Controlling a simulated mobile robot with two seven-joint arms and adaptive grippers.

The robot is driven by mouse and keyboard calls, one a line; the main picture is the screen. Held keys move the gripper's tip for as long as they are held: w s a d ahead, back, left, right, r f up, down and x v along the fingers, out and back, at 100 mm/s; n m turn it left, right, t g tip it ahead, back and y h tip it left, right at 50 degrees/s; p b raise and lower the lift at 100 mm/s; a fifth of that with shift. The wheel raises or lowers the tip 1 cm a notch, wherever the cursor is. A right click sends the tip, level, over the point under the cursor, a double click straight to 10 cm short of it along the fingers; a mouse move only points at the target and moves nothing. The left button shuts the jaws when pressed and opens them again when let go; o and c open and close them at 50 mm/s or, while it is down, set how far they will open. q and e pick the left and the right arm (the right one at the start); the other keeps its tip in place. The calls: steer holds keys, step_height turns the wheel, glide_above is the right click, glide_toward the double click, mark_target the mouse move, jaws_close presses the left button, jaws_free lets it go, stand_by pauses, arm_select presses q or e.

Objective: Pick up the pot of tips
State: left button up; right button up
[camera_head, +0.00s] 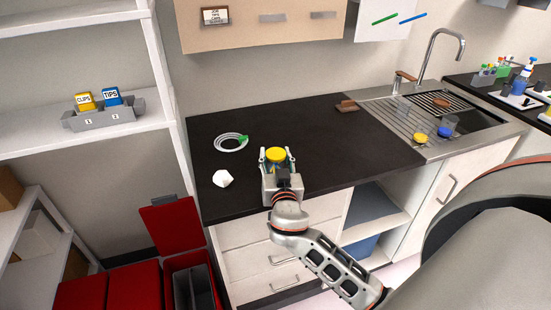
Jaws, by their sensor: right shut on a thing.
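A pot with a blue top and a label reading TIPS (111,97) stands in a grey holder (104,119) on the white shelf at the left. A yellow-topped pot labelled CLIPS (85,101) stands just left of it in the same holder. My right gripper (276,160) is far to the right of the holder, over the dark counter near its front edge. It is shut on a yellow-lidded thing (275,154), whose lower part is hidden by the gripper. I cannot tell whether that thing touches the counter. My left gripper is not in view.
Red bins (172,224) stand below left. A sink (437,102) with a tap is at the right. The counter's middle is mostly clear.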

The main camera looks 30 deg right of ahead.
step_height(320, 180, up, 13)
steer(key=p, duration=0.2)
step_height(320, 180, up, 7)
glide_above(275, 153)
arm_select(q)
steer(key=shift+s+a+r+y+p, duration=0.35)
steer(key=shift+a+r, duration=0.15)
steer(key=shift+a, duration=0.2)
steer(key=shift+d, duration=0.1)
arm_select(e)
steer(key=shift+o, duration=0.4)
